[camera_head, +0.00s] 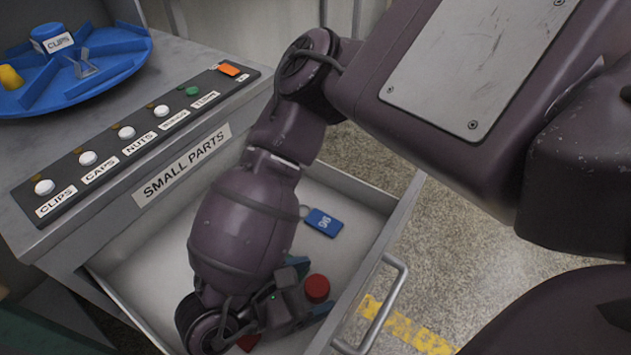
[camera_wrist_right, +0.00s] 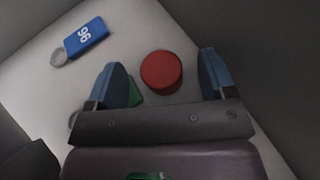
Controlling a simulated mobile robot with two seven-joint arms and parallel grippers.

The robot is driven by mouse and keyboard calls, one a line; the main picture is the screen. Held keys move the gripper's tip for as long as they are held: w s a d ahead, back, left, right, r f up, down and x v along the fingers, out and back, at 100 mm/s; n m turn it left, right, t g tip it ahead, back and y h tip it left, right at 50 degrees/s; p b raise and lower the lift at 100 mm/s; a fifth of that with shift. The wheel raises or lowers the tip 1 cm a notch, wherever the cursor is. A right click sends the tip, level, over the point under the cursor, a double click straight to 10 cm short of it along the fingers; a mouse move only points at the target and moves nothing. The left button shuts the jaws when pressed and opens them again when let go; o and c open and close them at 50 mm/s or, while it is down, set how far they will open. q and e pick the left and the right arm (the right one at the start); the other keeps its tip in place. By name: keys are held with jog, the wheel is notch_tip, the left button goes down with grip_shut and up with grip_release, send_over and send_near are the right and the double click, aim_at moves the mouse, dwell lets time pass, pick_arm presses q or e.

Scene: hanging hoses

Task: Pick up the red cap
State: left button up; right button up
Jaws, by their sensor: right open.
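The red cap (camera_head: 316,288) is a short round cylinder in the open drawer, at the lower middle of the head view. In the right wrist view the red cap (camera_wrist_right: 161,70) shows in the gap between my fingertips. My right gripper (camera_head: 308,286) reaches down into the drawer and is open, with one blue finger to each side of the cap. In the right wrist view my right gripper (camera_wrist_right: 162,82) shows space between each finger and the cap. I cannot tell how far the tips are above the drawer floor. My left gripper is not in view.
A blue numbered tag (camera_head: 324,222) lies in the drawer (camera_head: 395,240), whose walls surround my gripper. A green piece (camera_wrist_right: 135,98) lies by the left finger. Another red piece (camera_head: 247,342) is partly hidden by my wrist. A button strip (camera_head: 125,133) and blue tray (camera_head: 110,65) are above.

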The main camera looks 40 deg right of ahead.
jog(key=shift+s+d+f, duration=0.15)
jog(key=shift+f, duration=0.1)
jog(key=c, duration=0.7)
jog(key=shift+s+f, duration=0.1)
jog(key=c, duration=0.5)
jog(key=shift+c, duration=0.3)
